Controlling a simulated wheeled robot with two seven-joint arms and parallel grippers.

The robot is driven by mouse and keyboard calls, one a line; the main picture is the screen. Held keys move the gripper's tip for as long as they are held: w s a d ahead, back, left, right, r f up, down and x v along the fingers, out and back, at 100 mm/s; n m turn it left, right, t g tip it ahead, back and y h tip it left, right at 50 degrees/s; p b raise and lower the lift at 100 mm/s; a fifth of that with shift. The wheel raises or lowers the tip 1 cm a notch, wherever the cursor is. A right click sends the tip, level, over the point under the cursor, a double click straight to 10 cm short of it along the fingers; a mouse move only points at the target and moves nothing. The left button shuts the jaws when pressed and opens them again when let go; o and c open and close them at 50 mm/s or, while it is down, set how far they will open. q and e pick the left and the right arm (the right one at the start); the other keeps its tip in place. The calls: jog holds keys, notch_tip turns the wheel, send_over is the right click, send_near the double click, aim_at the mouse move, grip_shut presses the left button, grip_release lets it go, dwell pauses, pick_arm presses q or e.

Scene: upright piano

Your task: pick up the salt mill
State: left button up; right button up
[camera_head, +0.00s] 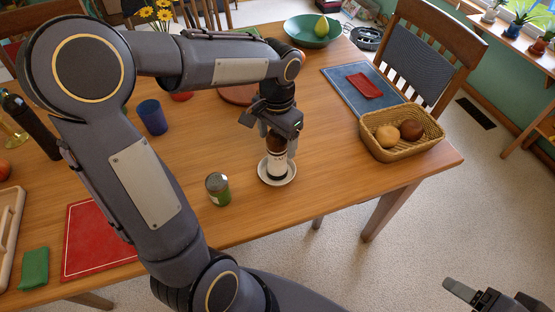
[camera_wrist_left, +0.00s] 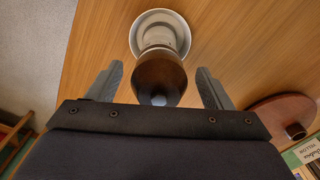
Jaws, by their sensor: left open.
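The salt mill (camera_head: 276,163), with a dark brown wooden top and a pale labelled body, stands upright on a small white saucer (camera_head: 289,178) near the table's front edge. In the left wrist view I look down on the mill's round brown top (camera_wrist_left: 158,76), with the saucer (camera_wrist_left: 160,15) under it. My left gripper (camera_head: 279,148) is above the mill, pointing down. Its open fingers in the left wrist view (camera_wrist_left: 158,84) stand one on each side of the top, with gaps on both sides. My right gripper (camera_head: 465,293) shows only partly at the lower right, away from the table.
A green can (camera_head: 217,189) stands left of the saucer and a blue cup (camera_head: 152,117) is farther back. A wicker basket (camera_head: 405,148) with round items is to the right. A reddish-brown round board (camera_head: 238,95) lies behind my left gripper.

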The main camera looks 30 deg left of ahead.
pick_arm(q)
jog(key=shift+f, duration=0.85)
jog(key=shift+c, duration=0.4)
jog(key=shift+r, duration=0.1)
jog(key=c, duration=1.5)
